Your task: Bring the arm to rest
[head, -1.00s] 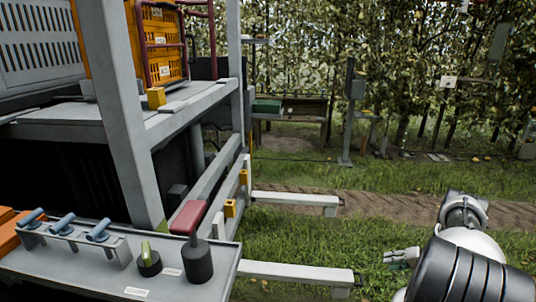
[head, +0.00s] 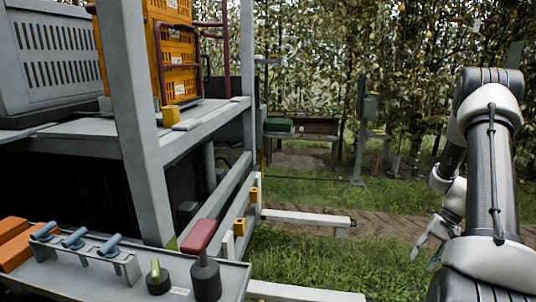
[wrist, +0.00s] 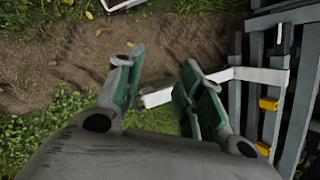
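My gripper (head: 430,243) hangs at the lower right of the head view, over grass beside the machine, with my arm folded upward at the right edge. In the wrist view my gripper (wrist: 158,88) shows its two green-padded fingers apart, with nothing between them but the ground and a white rail end behind. It is open and empty, and it touches nothing that I can see.
At left stands a grey platform (head: 195,133) with orange crates (head: 173,50) and a control panel with a red-handled lever (head: 203,240). White rails (head: 300,218) stick out from it toward my arm. A bench (head: 305,133) and trees stand behind; grass between is clear.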

